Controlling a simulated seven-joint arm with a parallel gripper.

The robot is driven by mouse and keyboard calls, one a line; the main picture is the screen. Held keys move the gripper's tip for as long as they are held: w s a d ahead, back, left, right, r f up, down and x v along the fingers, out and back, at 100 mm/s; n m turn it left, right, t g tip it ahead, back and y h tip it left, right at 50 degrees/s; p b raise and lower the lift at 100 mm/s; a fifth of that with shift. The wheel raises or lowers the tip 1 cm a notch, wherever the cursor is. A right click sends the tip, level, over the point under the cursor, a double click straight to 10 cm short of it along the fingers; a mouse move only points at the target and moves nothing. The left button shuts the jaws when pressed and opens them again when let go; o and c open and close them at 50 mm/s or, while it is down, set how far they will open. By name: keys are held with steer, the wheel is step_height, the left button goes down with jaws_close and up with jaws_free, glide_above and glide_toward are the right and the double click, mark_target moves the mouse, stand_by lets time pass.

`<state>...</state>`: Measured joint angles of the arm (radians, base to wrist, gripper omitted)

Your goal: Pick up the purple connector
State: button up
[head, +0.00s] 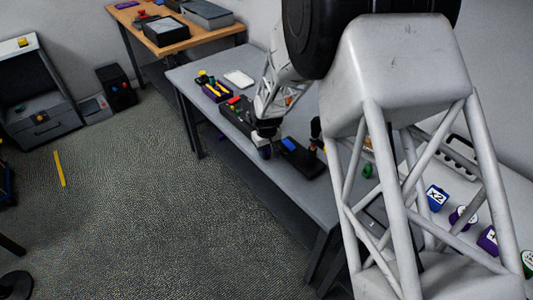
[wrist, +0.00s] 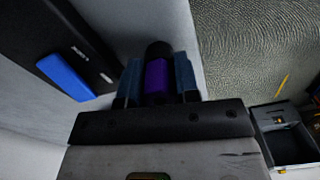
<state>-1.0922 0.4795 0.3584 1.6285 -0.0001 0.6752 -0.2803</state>
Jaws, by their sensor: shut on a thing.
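The purple connector (wrist: 156,76) sits between the two blue-grey fingers of my gripper (wrist: 157,80) in the wrist view. The fingers are shut on it, one on each side. A black rounded part shows just beyond its purple body. In the head view my gripper (head: 265,149) is at the front edge of the grey table, and the connector there is too small and covered to make out clearly.
A black case with a blue part (wrist: 66,77) lies beside my gripper in the wrist view. The grey table (head: 210,68) also holds a dark tray (head: 238,112) and a white item (head: 239,78). Carpeted floor (head: 140,190) lies in front.

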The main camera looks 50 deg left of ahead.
steer(key=shift+r, duration=0.2)
steer(key=shift+r, duration=0.55)
step_height(320, 180, up, 2)
steer(key=shift+r, duration=0.1)
steer(key=s+d, duration=0.4)
steer(key=d, duration=0.3)
steer(key=s+d+r, duration=0.1)
steer(key=s+d, duration=0.2)
steer(key=d, duration=0.4)
steer(key=shift+s+r, duration=0.15)
steer(key=shift+s, duration=0.2)
